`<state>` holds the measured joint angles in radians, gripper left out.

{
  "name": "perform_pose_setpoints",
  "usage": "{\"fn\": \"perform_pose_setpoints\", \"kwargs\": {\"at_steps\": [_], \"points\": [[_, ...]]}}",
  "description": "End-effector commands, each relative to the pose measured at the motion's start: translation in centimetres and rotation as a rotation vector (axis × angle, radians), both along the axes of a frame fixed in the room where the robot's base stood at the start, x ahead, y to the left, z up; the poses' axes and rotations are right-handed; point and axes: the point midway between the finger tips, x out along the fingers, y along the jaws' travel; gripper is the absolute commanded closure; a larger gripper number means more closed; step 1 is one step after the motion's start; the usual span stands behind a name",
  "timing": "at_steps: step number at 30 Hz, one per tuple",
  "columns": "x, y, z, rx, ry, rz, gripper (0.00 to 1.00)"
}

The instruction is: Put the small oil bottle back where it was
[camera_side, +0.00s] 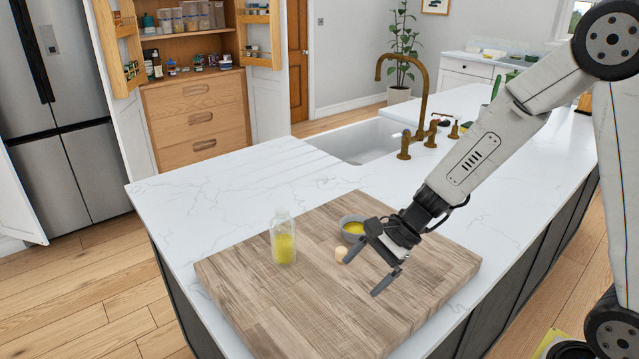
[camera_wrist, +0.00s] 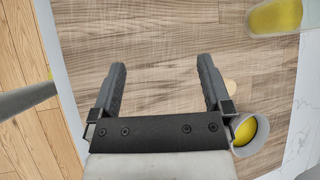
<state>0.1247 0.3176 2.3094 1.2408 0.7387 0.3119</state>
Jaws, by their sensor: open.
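The small oil bottle (camera_side: 283,238) is clear glass with yellow oil in its lower part. It stands upright on the wooden board (camera_side: 240,274), left of my gripper in the side view. It also shows at the top right corner of the wrist view (camera_wrist: 274,16), partly cut off. My gripper (camera_side: 374,268) is open and empty above the board, apart from the bottle. In the wrist view my gripper (camera_wrist: 162,66) has only bare board between its fingers.
A small grey bowl (camera_side: 353,228) with yellow liquid and a pale round piece, perhaps a cork (camera_side: 341,254), are on the board close to my gripper. A sink (camera_side: 362,143) with a brass tap (camera_side: 422,100) lies behind. Open cupboard shelves (camera_side: 190,72) hold jars.

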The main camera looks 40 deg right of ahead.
Motion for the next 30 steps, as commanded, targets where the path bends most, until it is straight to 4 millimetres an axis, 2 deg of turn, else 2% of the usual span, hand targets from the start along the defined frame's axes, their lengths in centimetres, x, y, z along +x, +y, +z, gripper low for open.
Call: {"fn": "perform_pose_setpoints", "kwargs": {"at_steps": [6,14,24,30], "points": [[-3.7,-1.2,-0.8,-0.244,-0.08,0.311,0.0],[-6.6,-3.6,-1.2,-0.516,-0.2,0.695,0.0],[-7.9,-6.2,-0.5,-0.816,-0.386,1.172,0.0],[-8.0,-6.7,-0.1,-0.895,-0.445,1.314,0.0]]}}
